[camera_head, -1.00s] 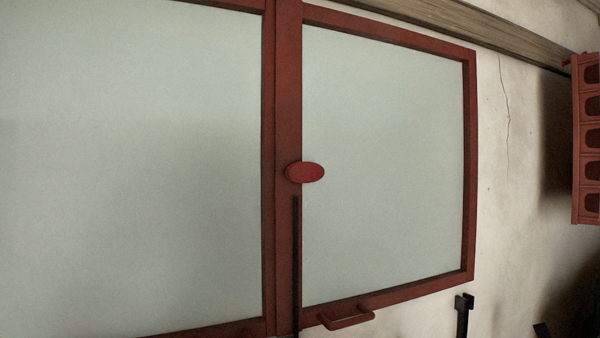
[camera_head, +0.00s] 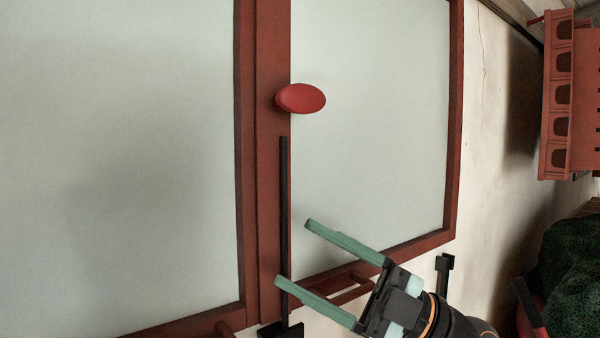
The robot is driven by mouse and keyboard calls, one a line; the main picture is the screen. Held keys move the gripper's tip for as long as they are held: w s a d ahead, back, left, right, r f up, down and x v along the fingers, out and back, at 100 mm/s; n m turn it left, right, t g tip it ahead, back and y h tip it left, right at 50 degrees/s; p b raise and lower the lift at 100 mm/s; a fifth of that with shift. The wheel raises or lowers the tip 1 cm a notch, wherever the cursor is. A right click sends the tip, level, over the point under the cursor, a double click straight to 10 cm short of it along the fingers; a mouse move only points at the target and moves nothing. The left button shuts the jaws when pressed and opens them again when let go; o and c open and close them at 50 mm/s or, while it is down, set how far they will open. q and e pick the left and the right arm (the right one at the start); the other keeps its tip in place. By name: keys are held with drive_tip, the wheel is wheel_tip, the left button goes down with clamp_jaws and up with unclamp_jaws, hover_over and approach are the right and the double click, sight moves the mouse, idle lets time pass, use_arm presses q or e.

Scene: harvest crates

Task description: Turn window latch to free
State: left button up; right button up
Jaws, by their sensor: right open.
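The window latch (camera_head: 300,98) is a red oval knob on the dark red middle post (camera_head: 270,190) of the window. Its long side lies roughly across the picture, overlapping the right pane. My right gripper (camera_head: 294,254) comes in from the lower right with two green fingers spread open. It is empty and well below the latch, apart from it. Its fingertips point left toward the post. My left gripper is out of view.
A thin black bar (camera_head: 284,200) runs upright along the post below the latch. A red handle (camera_head: 350,293) on the lower frame is partly behind my right gripper. A black bracket (camera_head: 444,268) sits on the wall. Red crates (camera_head: 560,95) stand at the right.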

wheel_tip(320, 180, up, 4)
drive_tip(key=s+a+n+g+h+b, duration=0.1)
drive_tip(key=s+a+n+h, duration=0.1)
drive_tip(key=s+n+h, duration=0.1)
drive_tip(key=m+t+h+b, duration=0.2)
drive_tip(key=m+t+h, duration=0.75)
drive_tip(key=t, duration=0.25)
approach(307, 97)
drive_tip(key=shift+n, duration=0.45)
drive_tip(key=p+x, duration=0.3)
drive_tip(key=x, duration=0.7)
drive_tip(key=shift+w, duration=0.1)
drive_tip(key=shift+w+a, duration=0.35)
drive_tip(key=shift+w, duration=0.1)
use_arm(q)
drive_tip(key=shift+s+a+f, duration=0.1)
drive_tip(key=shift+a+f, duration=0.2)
use_arm(e)
drive_tip(key=shift+f, duration=0.1)
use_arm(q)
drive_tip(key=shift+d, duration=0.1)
use_arm(e)
clamp_jaws()
